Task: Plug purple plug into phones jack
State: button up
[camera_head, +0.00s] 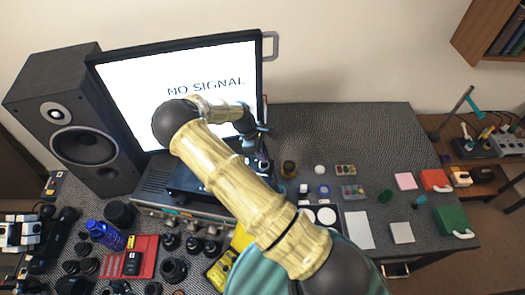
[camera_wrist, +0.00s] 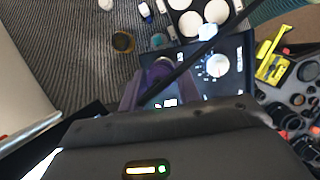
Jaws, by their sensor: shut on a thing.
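The purple plug (camera_wrist: 159,70) is between the fingers of my gripper (camera_wrist: 160,84) in the wrist view. My gripper is shut on it. In the head view my gripper (camera_head: 262,160) is by the right end of a black box (camera_head: 182,180) below the monitor. The black box also shows in the wrist view, with its front panel (camera_wrist: 232,80) and a white-marked dial close beside the plug. A dark cable crosses in front of the panel. The phones jack cannot be made out, and I cannot tell whether the plug touches the panel.
The monitor (camera_head: 215,72) stands behind my arm, with a black speaker (camera_head: 82,140) at its left. A silver unit (camera_head: 150,205) lies under the black box. Lens parts and a red tray (camera_head: 143,262) crowd the front left. Bare mat (camera_head: 380,130) is free at the back right.

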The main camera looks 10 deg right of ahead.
jog(key=shift+f+b, duration=0.4)
jog(key=shift+f, duration=0.3)
jog(key=shift+f, duration=1.6)
dwell(2.3)
jog(key=o, duration=1.2)
jog(key=shift+c, duration=0.2)
jog(key=shift+w+a+r+b, duration=0.1)
jog(key=shift+a+r+b, duration=0.1)
jog(key=shift+r+b, duration=0.25)
jog(key=b+v, duration=0.5)
jog(key=v, duration=1.1)
jog(key=shift+r, duration=0.2)
